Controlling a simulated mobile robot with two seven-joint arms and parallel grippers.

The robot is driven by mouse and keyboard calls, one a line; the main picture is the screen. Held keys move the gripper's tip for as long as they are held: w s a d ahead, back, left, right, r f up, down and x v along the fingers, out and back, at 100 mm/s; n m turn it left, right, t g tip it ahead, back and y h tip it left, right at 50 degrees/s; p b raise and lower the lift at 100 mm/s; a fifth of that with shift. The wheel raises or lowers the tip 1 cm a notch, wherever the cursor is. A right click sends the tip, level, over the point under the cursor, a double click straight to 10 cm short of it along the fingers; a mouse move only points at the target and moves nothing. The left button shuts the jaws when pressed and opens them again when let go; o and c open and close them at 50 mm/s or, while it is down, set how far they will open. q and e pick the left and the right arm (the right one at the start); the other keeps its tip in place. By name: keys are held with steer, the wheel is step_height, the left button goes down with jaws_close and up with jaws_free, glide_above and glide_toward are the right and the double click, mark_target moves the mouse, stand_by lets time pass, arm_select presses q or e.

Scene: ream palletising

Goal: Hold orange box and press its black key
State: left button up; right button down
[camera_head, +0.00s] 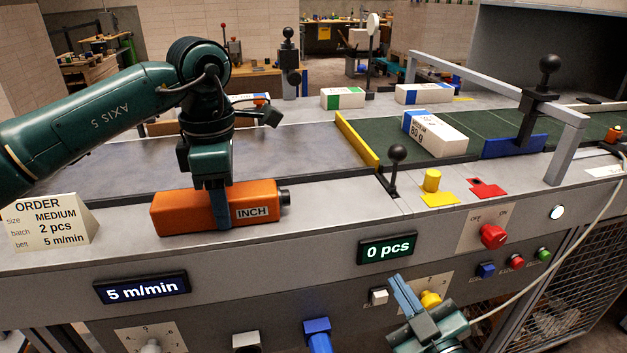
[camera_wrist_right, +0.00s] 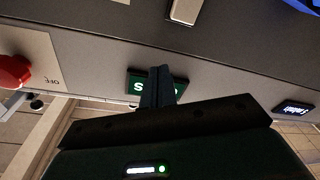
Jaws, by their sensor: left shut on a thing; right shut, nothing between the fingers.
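The orange box (camera_head: 174,212), labelled INCH, lies on the near ledge of the conveyor bench. Its black key (camera_head: 284,197) sticks out of its right end and is uncovered. My left gripper (camera_head: 223,215) comes down from above and is shut on the orange box, with a finger across its front face. My right gripper (camera_head: 399,284) is shut and empty in front of the control panel, below the "0 pcs" display (camera_head: 387,249), well to the right of and below the key. The right wrist view shows its closed fingers (camera_wrist_right: 160,75) before the green display; the box is not seen there.
An order card (camera_head: 52,222) stands left of the box. Right of the key are a black-knobbed lever (camera_head: 396,168), a yellow cylinder (camera_head: 431,181) and a red switch (camera_head: 493,235). A white cable hangs at right. The ledge just right of the key is clear.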

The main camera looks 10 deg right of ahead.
steer(key=r+n+t, duration=0.1)
steer(key=r, duration=0.1)
steer(key=r+n+y, duration=0.1)
steer(key=r, duration=0.2)
steer(key=w+r+n+t, duration=0.1)
steer(key=r, duration=0.1)
steer(key=shift+d+r+n+t+y, duration=0.3)
steer(key=shift+r+n+y, duration=0.1)
steer(key=w+a+r+m+g+y, duration=0.2)
steer(key=a+r+m+g+y, duration=0.65)
steer(key=m, duration=0.85)
steer(key=w+a+r+m+g+y, duration=0.2)
steer(key=a+r+m+g+y, duration=0.3)
steer(key=a+m+g+y, duration=0.9)
steer(key=w+d+n+h, duration=0.1)
steer(key=w+d+h, duration=0.1)
steer(key=d+h, duration=0.6)
steer(key=w+d+r+n+h, duration=0.1)
steer(key=w+d+h, duration=0.2)
steer(key=d+h, duration=0.5)
steer(key=shift+w+r+t+h, duration=0.3)
steer(key=shift+w+t+h, duration=0.05)
steer(key=shift+t+h, duration=0.1)
